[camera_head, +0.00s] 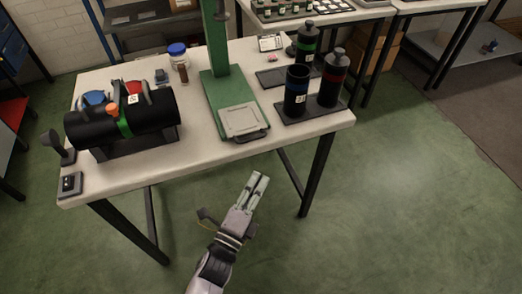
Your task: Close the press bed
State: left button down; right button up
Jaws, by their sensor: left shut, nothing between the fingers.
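The green press (217,50) stands on the white table, with its tall column rising out of the top of the view. Its bed, a pale square metal plate (241,121), lies at the front of the green base. A dark handle-like bar (254,135) shows at the bed's front edge, close to the table's front edge. I cannot tell how far the bed is pulled out. My left gripper (262,177) is shut and empty. It is in front of the table, below the bed in the picture, and apart from it. My right gripper is not in view.
A black cylinder with a green band (122,122) lies on a stand at the left of the table. Dark canisters (297,92) stand on a black tray (311,113) at the right. A blue-lidded jar (179,64) stands behind. The floor before the table is clear.

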aim_at(255, 138)
pick_arm(q)
jog(key=w+d+r+p, duration=0.1)
jog(key=w, duration=0.7)
jog(key=shift+w+r, duration=0.2)
jog(key=shift+w, duration=0.1)
jog(key=shift+d, duration=0.1)
jog(key=w, duration=0.2)
jog(key=w+a, duration=0.1)
jog(key=w, duration=0.1)
jog(key=shift+a+b, duration=0.1)
jog(key=shift+b, duration=0.2)
jog(key=shift+w+a, duration=0.15)
jog(key=shift+w, duration=0.1)
jog(key=shift+s, duration=0.1)
